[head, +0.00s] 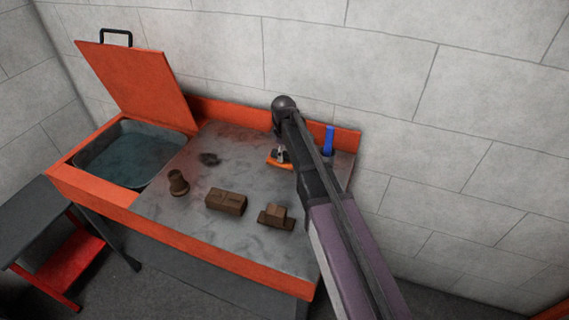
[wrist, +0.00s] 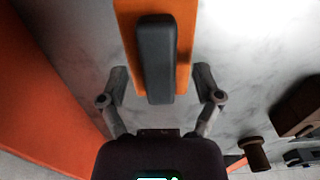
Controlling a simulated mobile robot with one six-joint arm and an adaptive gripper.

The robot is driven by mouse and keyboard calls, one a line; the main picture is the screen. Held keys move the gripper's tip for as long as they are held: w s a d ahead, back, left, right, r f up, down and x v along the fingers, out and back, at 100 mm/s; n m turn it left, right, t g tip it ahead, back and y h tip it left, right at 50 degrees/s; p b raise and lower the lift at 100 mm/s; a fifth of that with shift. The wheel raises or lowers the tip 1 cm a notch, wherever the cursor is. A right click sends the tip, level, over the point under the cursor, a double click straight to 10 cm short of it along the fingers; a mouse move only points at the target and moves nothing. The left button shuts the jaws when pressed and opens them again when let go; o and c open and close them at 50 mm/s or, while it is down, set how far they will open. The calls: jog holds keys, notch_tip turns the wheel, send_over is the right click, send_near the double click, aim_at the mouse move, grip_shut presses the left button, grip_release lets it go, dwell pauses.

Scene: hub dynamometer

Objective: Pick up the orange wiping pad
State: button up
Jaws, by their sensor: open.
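The orange wiping pad (wrist: 128,30) lies on the grey bench top, with a dark grey raised handle (wrist: 156,60) along its middle. In the head view only part of the pad (head: 274,162) shows, since my arm covers the rest. My gripper (wrist: 160,82) is open, with one finger on each side of the handle's near end in the wrist view. I see gaps between the fingers and the handle. In the head view my gripper (head: 281,154) is right over the pad. Whether the fingertips are down at handle height I cannot tell.
Brown parts stand on the bench: a round one (head: 178,183), a block (head: 226,202) and a stepped block (head: 276,217). A blue upright object (head: 328,140) is near the back rim. A liquid-filled tub (head: 130,155) with a raised orange lid (head: 135,82) is at left.

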jog(key=shift+f, duration=0.4)
dwell(0.3)
grip_shut()
